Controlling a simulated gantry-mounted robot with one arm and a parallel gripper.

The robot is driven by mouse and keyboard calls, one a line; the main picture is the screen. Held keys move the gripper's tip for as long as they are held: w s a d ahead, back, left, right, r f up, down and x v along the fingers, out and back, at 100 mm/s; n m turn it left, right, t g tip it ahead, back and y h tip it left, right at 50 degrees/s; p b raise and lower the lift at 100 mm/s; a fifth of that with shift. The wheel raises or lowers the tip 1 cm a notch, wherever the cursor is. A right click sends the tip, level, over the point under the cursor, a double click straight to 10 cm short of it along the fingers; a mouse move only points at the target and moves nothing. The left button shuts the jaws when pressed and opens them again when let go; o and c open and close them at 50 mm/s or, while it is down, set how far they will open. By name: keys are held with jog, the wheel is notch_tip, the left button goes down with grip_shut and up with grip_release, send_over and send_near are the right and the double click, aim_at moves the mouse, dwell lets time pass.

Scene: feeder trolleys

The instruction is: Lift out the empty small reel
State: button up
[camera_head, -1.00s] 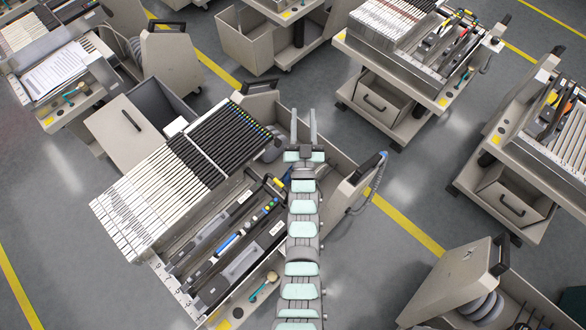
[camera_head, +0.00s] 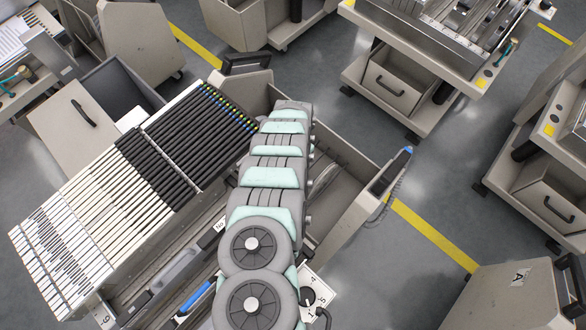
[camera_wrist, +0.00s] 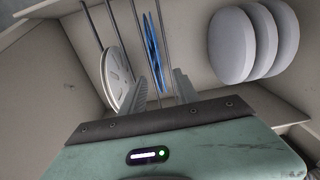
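In the wrist view my gripper (camera_wrist: 159,80) is open, its two fingers apart and reaching into a trolley bin (camera_wrist: 60,58). A thin blue reel (camera_wrist: 153,42) stands nearly edge-on ahead of and between the fingertips; I cannot tell if they touch it. A pale reel (camera_wrist: 117,76) with small holes stands beside the left finger, which partly overlaps it. Which of these is the empty small reel is not clear.
Several thin metal rods (camera_wrist: 138,35) stand between and beside the reels. Large grey reels (camera_wrist: 232,45) stand at the right of the bin. In the head view the feeder rows (camera_head: 90,225) lie left of my arm.

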jog(key=shift+s+a+f, duration=0.15)
jog(key=shift+s, duration=0.05)
jog(key=shift+f, duration=0.15)
jog(key=f+b, duration=0.1)
jog(key=f, duration=0.1)
jog(key=f+b, duration=0.1)
jog(key=f, duration=0.1)
jog(key=shift+s+f+b, duration=0.2)
jog(key=shift+f+b, duration=0.05)
jog(key=shift+b, duration=0.1)
notch_tip(320, 180, down, 6)
jog(key=b, duration=0.4)
jog(key=shift+s+a+r+b, duration=0.1)
jog(key=shift+s+b, duration=0.05)
jog(key=shift+b, duration=0.2)
grip_shut()
